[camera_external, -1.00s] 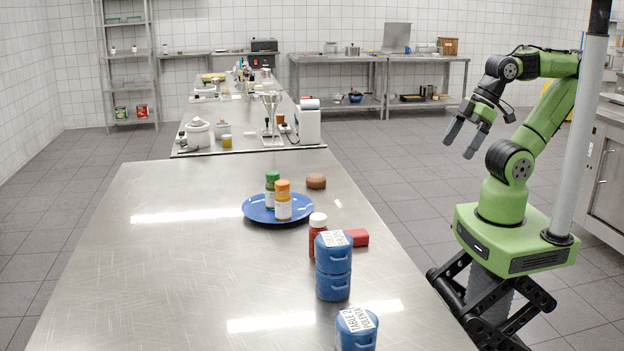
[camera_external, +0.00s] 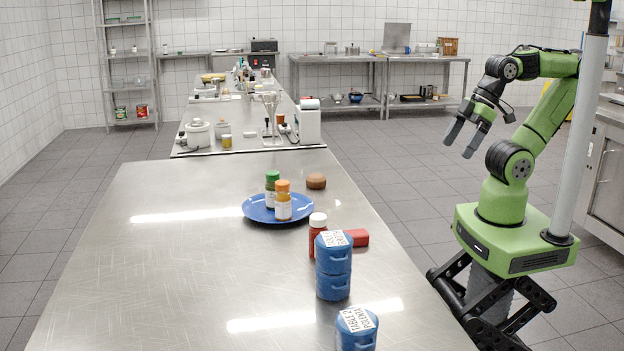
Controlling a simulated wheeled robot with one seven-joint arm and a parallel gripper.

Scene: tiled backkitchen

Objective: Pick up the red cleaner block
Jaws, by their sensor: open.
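The red cleaner block (camera_external: 357,237) lies on the steel table (camera_external: 200,260) near its right edge. Its left part is hidden behind a stack of blue containers (camera_external: 333,272). A red bottle with a white cap (camera_external: 317,232) stands just left of it. My gripper (camera_external: 461,146) is open and empty. It hangs beyond the table's right edge, above the floor, clear of the block.
A blue plate (camera_external: 257,212) holds a green-capped bottle (camera_external: 272,187) and an orange-capped bottle (camera_external: 283,203). A brown round item (camera_external: 316,181) sits behind it. Another blue container (camera_external: 356,333) stands at the front. The table's left side is clear.

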